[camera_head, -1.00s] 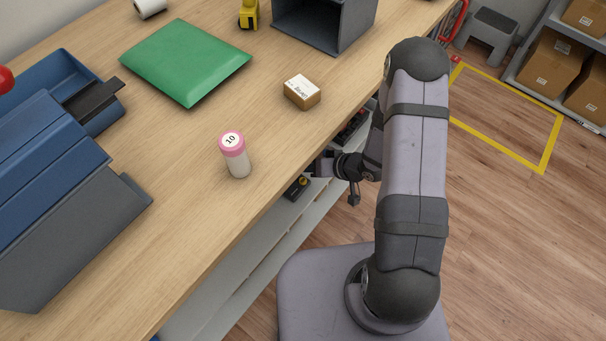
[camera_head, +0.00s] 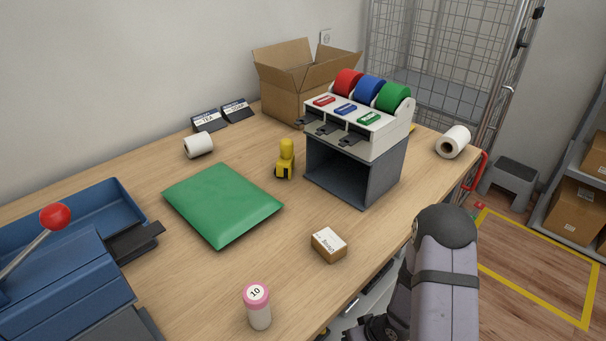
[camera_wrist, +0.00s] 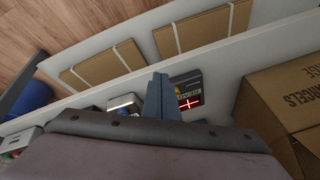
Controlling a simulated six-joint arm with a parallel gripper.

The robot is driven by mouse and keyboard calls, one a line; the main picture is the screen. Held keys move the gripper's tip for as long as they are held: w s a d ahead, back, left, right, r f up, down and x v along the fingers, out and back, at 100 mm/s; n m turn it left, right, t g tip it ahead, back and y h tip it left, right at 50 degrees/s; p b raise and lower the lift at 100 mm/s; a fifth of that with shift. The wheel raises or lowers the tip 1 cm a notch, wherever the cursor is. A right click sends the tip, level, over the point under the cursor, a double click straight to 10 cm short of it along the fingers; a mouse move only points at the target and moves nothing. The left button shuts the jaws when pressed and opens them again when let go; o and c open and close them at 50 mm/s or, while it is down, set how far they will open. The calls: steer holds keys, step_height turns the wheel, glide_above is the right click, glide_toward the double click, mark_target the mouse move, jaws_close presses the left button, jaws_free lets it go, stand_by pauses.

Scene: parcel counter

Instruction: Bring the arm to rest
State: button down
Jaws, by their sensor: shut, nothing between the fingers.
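My arm stands folded at the front edge of the counter (camera_head: 205,270), at the lower right of the head view. Its wrist shows only in part at the bottom edge there, and the fingertips are out of that view. In the wrist view my gripper (camera_wrist: 159,95) has its two fingers together with nothing between them. It points toward shelving with flat brown cardboard (camera_wrist: 190,32) and a dark device with a red light cross (camera_wrist: 187,92). I cannot tell the exact gap between the fingers and these things.
On the counter are a pink-capped bottle (camera_head: 258,308), a small box (camera_head: 328,245), a green mailer (camera_head: 222,205), a yellow figure-like tool (camera_head: 285,160), a tape dispenser unit (camera_head: 355,130), an open carton (camera_head: 290,80) and a blue lever machine (camera_head: 60,285). A printed carton (camera_wrist: 285,95) shows in the wrist view.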

steer(key=s+d+f+g+h, duration=0.25)
steer(key=s+d, duration=0.35)
steer(key=s, duration=0.3)
steer(key=s+d+r+m+g+h, duration=0.25)
steer(key=s+r+g, duration=0.45)
steer(key=s+r, duration=0.5)
steer(key=w+a+r+t+y, duration=0.1)
steer(key=w+a+r+t, duration=0.25)
steer(key=r, duration=0.35)
steer(key=w+a+r+t, duration=0.3)
steer(key=w+r, duration=0.2)
steer(key=r, duration=0.3)
step_height(320, 180, up, 16)
steer(key=p, duration=1.6)
steer(key=shift+a+m+p, duration=0.2)
steer(key=shift+m+p, duration=0.1)
steer(key=shift+m, duration=0.15)
steer(key=shift+s+f, duration=0.1)
